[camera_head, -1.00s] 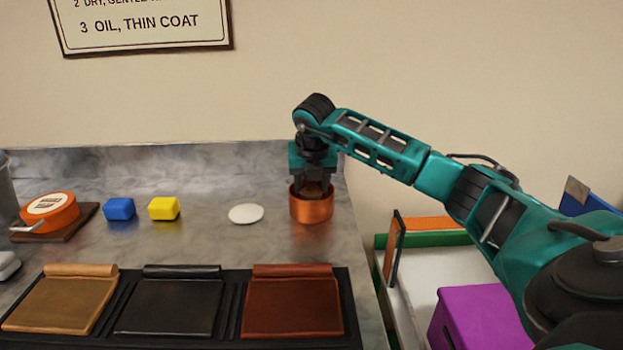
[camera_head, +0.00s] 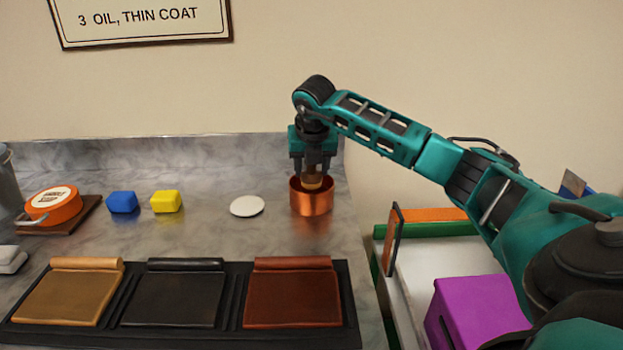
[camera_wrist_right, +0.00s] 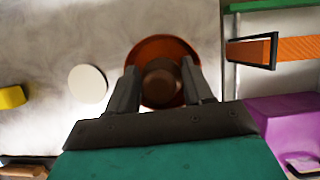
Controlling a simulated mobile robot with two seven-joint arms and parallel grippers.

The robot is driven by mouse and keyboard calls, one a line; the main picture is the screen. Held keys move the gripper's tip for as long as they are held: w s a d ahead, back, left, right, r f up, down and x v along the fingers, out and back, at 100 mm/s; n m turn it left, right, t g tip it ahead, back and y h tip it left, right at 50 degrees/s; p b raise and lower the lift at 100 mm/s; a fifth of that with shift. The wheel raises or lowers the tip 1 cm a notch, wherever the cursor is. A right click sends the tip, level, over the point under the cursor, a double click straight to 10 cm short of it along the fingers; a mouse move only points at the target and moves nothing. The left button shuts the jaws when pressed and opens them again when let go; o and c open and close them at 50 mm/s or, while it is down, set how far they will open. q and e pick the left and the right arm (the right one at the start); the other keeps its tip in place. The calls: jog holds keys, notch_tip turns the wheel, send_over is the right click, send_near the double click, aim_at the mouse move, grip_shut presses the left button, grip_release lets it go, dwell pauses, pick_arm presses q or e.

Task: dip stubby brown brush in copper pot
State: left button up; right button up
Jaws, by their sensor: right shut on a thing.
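The copper pot (camera_head: 311,201) stands on the grey counter below my right gripper. My right gripper (camera_head: 312,173) points down over the pot's mouth and is shut on the stubby brown brush (camera_head: 312,183). The brush's brown body shows between the fingers at about rim height; its lower end is hidden by the pot wall. In the right wrist view, the brush's round brown top (camera_wrist_right: 163,78) is between the two fingers, with the pot's orange-copper rim (camera_wrist_right: 150,50) around it. My left gripper is not in view.
A white disc (camera_head: 247,206) lies left of the pot. Yellow (camera_head: 166,202) and blue (camera_head: 123,202) blocks and an orange tin (camera_head: 53,206) are further left. Leather panels (camera_head: 292,295) lie on a black mat in front. A purple box (camera_head: 470,315) is at right.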

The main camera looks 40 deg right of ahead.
jog(key=shift+r+p, duration=1.6)
jog(key=shift+r, duration=0.8)
jog(key=shift+r+p, duration=1.7)
jog(key=shift+r, duration=0.35)
jog(key=shift+a+f, duration=0.1)
